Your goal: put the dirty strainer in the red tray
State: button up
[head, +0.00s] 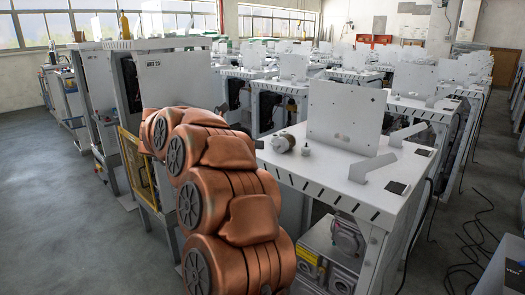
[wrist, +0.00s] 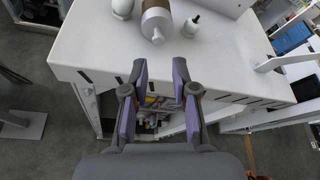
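A cylinder with a brown band and grey ends, which looks like the dirty strainer (wrist: 157,20), lies on the white top of a dispenser frame at the top of the wrist view. In the head view the strainer (head: 284,142) is near the left end of that top. My gripper (wrist: 160,72) is open and empty, with its purple-padded fingers apart. In the wrist picture its fingertips appear below the strainer, near the top's edge, not touching it. In the head view my copper-coloured arm hides the gripper. I see no red tray in either view.
A small white fitting with a dark tip (wrist: 191,27) stands right of the strainer, and a white rounded part (wrist: 122,8) is to its left. An upright white panel (head: 345,115) and an angled bracket (head: 372,167) rise from the top. Many frames stand behind; dark cables (head: 478,235) lie on the floor.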

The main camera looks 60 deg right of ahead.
jog(key=shift+b+v, duration=0.4)
jog(key=shift+v, duration=1.45)
